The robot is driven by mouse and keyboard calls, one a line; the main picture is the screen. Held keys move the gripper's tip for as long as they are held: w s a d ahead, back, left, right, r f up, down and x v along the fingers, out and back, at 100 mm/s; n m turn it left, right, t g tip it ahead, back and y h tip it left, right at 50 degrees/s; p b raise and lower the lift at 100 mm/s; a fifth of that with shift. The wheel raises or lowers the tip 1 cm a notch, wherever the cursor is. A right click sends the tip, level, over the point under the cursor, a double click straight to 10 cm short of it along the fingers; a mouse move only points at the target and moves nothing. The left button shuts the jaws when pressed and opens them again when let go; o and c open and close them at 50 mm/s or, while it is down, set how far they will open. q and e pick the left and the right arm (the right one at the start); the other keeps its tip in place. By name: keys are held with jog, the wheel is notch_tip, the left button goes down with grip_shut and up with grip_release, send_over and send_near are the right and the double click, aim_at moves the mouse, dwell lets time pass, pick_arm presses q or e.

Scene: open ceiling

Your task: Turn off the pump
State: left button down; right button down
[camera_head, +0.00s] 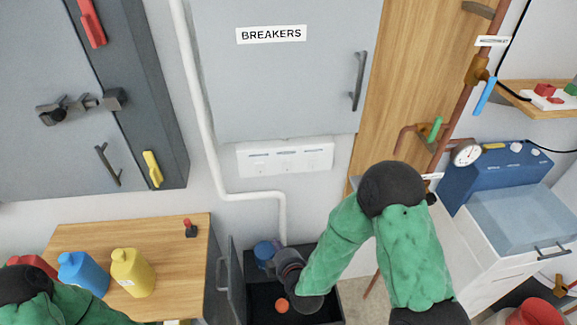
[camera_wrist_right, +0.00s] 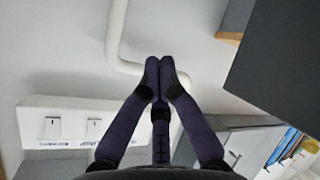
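A white switch panel (camera_head: 285,156) with several small labels hangs on the wall below the grey BREAKERS cabinet. In the right wrist view the panel (camera_wrist_right: 62,125) is upside down at the left, with two rocker switches in sight; I cannot read the labels surely. My right gripper (camera_head: 288,266) is below the panel, over an open dark box. In the right wrist view my right gripper (camera_wrist_right: 160,72) has its fingertips together with nothing between them, apart from the panel. A blue round unit (camera_head: 265,252), possibly the pump, is partly hidden behind the gripper. My left gripper is out of view.
A white pipe (camera_head: 207,120) runs down the wall past the panel. The BREAKERS cabinet (camera_head: 280,75) is closed. A wooden table (camera_head: 85,237) with blue and yellow bottles is at left. A blue gauge box (camera_head: 500,170) sits on a white cabinet at right.

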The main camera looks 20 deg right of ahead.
aim_at(287, 162)
jog(key=s+d+r+n+t+h+p, duration=0.1)
jog(key=d+r+n+t+h, duration=0.1)
jog(key=r, duration=0.6)
jog(key=s+d+r+n+t+h+p, duration=0.1)
jog(key=d+r+n+t+h+p, duration=0.1)
jog(key=r, duration=0.7)
jog(key=shift+s+d+r+n+t+h, duration=0.15)
jog(key=shift+r+n+t+h, duration=0.15)
jog(key=shift+n+t+h, duration=0.45)
jog(key=b+x, duration=0.1)
jog(key=x, duration=1.2)
jog(key=shift+w+r+b, duration=0.1)
jog(key=shift+w+b, duration=0.2)
jog(key=shift+w+r, duration=0.1)
jog(key=shift+w, duration=0.15)
jog(key=shift+w, duration=0.1)
